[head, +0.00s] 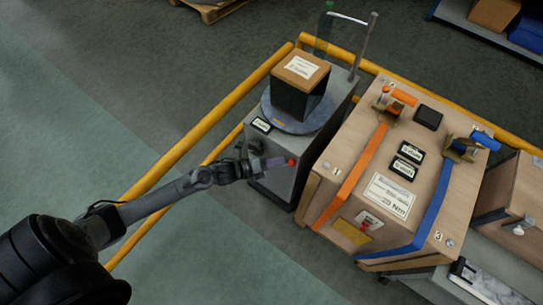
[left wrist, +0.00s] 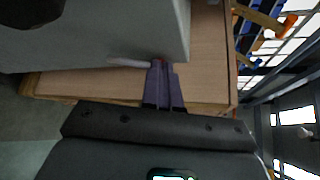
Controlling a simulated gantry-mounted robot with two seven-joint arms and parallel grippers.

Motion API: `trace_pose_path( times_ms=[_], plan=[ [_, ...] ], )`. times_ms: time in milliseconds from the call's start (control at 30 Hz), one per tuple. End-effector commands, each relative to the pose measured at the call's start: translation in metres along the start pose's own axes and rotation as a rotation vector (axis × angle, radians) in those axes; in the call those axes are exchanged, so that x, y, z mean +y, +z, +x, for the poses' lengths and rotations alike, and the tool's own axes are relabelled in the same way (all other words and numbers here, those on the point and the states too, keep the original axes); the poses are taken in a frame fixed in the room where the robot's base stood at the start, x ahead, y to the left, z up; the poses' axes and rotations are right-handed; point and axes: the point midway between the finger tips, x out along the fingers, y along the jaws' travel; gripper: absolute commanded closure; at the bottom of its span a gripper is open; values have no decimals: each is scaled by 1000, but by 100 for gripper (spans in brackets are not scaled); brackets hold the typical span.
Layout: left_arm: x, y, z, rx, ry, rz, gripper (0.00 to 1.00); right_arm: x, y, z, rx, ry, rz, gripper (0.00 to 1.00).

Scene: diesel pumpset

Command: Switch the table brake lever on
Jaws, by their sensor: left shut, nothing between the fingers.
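A grey cabinet (head: 284,152) carries a round turntable (head: 276,118) with a dark box with a tan top (head: 299,85) on it. A small red knob (head: 291,162), apparently the brake lever's end, shows at the cabinet's front side. My left gripper (head: 277,162) is shut and empty, its purple fingertips right beside the knob. In the left wrist view the shut fingers (left wrist: 162,68) point at the cabinet's grey wall. A pale bar (left wrist: 128,62) with a reddish end lies at their tips; I cannot tell whether they touch. My right gripper is out of view.
A wooden crate (head: 335,205) with orange and blue straps stands close right of the cabinet. Yellow rails (head: 195,135) run along the left and back. A metal post (head: 365,45) rises behind the turntable. The floor at the front left is open.

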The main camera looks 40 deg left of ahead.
Motion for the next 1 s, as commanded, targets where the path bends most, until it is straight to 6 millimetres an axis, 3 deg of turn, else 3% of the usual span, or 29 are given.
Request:
trace_pose_path(
  times_ms=[333,700,1000],
  plan=[
    [-18,0,-25,15,-2,5,100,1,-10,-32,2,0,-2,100],
    [-24,-2,-94,15,-2,4,100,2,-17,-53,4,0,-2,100],
    [-26,-3,-119,13,-4,4,100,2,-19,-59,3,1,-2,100]
  ],
)
